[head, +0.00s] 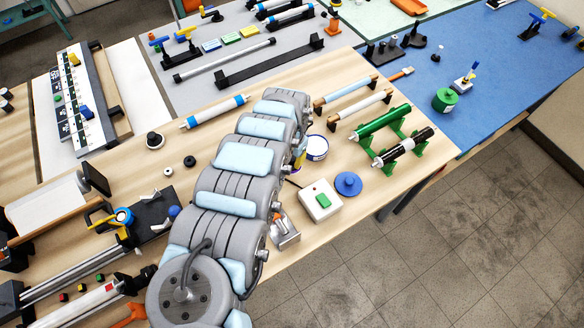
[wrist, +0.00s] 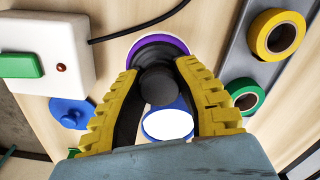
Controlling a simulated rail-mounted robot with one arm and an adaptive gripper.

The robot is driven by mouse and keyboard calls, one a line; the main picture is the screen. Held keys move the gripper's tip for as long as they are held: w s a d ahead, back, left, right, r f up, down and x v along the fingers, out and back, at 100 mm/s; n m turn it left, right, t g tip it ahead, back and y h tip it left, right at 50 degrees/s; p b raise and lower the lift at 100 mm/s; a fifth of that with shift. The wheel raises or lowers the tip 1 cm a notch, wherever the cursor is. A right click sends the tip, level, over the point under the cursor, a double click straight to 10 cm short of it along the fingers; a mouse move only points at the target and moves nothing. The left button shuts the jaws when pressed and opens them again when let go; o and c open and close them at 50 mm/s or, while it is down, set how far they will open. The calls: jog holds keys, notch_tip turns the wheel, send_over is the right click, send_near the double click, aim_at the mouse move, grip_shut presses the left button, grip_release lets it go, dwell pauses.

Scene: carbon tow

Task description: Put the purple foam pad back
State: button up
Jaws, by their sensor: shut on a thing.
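The purple foam pad (wrist: 181,43) shows in the wrist view as a purple rim around a black round body with a black knob (wrist: 158,84). My gripper (wrist: 159,72) has yellow ribbed fingers, one on each side of that knob, and is shut on it. The pad's underside is hidden, and I cannot tell whether it touches anything below. In the head view my arm covers most of the gripper and the pad; only a bit of yellow finger shows beside the arm.
A blue-and-white tin (head: 316,148) stands close to the gripper. A white box with a green button (head: 321,200) and a blue disc (head: 348,184) lie nearby. Yellow tape (wrist: 276,35) and green tape (wrist: 244,96) sit on a grey strip. Green stands hold rollers (head: 395,138) to the right.

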aim_at(292, 164)
jog(key=shift+w+f+b, duration=0.3)
jog(key=shift+f+b, duration=0.2)
jog(key=shift+b, duration=0.05)
jog(key=shift+w+d+f+b, duration=0.1)
jog(key=shift+w+f+b, duration=0.45)
jog(key=shift+b, duration=0.55)
jog(key=shift+s+f+b, duration=0.2)
jog(key=shift+f+b, duration=1)
jog(key=shift+f, duration=0.1)
jog(key=shift+f, duration=0.1)
jog(key=o, duration=0.9)
